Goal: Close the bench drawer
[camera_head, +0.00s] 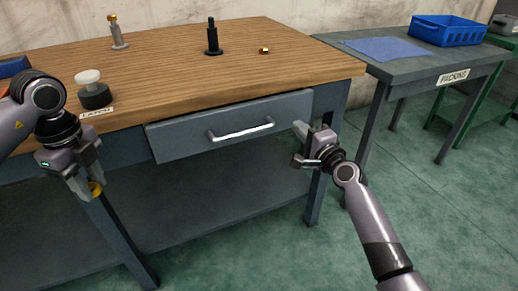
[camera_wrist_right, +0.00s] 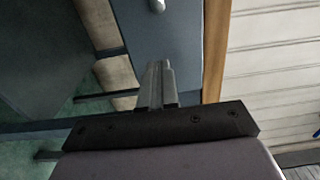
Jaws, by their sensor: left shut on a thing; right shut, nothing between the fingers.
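The grey bench drawer (camera_head: 185,141) is under the wooden bench top, with a bright bar handle (camera_head: 240,131) on its front. Its front stands a little out from the bench, with a dark gap above it. My right gripper (camera_head: 300,128) is shut and empty by the drawer's right end; I cannot tell whether it touches. In the right wrist view its fingers (camera_wrist_right: 157,84) are together in front of the grey drawer front (camera_wrist_right: 168,35), and the handle's end (camera_wrist_right: 157,5) shows at the top. My left gripper (camera_head: 84,190) is shut on a small brass part (camera_head: 95,188), left of the drawer.
On the bench top (camera_head: 180,70) stand a black-and-white round part (camera_head: 93,91), a grey post (camera_head: 117,35), a black post (camera_head: 212,40) and a small brass piece (camera_head: 264,50). A packing table (camera_head: 440,68) with a blue bin (camera_head: 447,30) stands right. Floor before the drawer is clear.

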